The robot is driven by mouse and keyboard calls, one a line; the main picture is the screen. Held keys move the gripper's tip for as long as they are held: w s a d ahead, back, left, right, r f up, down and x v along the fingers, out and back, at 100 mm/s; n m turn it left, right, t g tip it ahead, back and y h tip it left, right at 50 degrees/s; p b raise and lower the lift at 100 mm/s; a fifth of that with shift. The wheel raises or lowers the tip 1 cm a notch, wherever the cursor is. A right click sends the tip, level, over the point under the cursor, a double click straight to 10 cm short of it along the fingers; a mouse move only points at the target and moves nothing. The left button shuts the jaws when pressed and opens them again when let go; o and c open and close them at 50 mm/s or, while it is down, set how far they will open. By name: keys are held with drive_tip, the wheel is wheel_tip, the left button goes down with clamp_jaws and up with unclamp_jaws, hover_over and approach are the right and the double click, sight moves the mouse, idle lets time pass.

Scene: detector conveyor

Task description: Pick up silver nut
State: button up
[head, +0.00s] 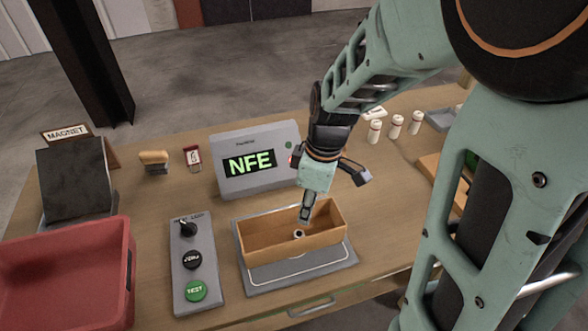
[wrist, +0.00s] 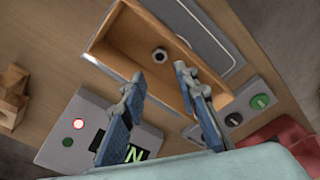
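The silver nut (head: 298,234) lies inside the open wooden box (head: 262,246), on its floor. My gripper (head: 305,212) points down over the right half of the box in the head view, close to the nut. In the wrist view my gripper's two fingers (wrist: 158,82) are spread apart with nothing between them. I cannot tell the exact height of the fingertips above the nut.
The box stands on a grey plate (head: 330,274). A grey display (head: 258,190) reading NFE is behind it. A control panel (head: 180,290) with a knob and buttons is to its left. A red bin (head: 118,290) and a magnet block (head: 75,180) are further left. Small white bottles (head: 396,128) stand at right.

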hover_over(299, 233)
drive_tip(key=f, duration=0.6)
drive_tip(key=shift+s+d+f, duration=0.35)
drive_tip(key=shift+d, duration=0.05)
drive_tip(key=shift+w+a+f, duration=0.15)
drive_tip(key=shift+f, duration=0.85)
drive_tip(key=shift+w+a+f, duration=0.15)
drive_tip(key=shift+f, duration=0.8)
drive_tip(key=shift+c, duration=0.5)
clamp_jaws()
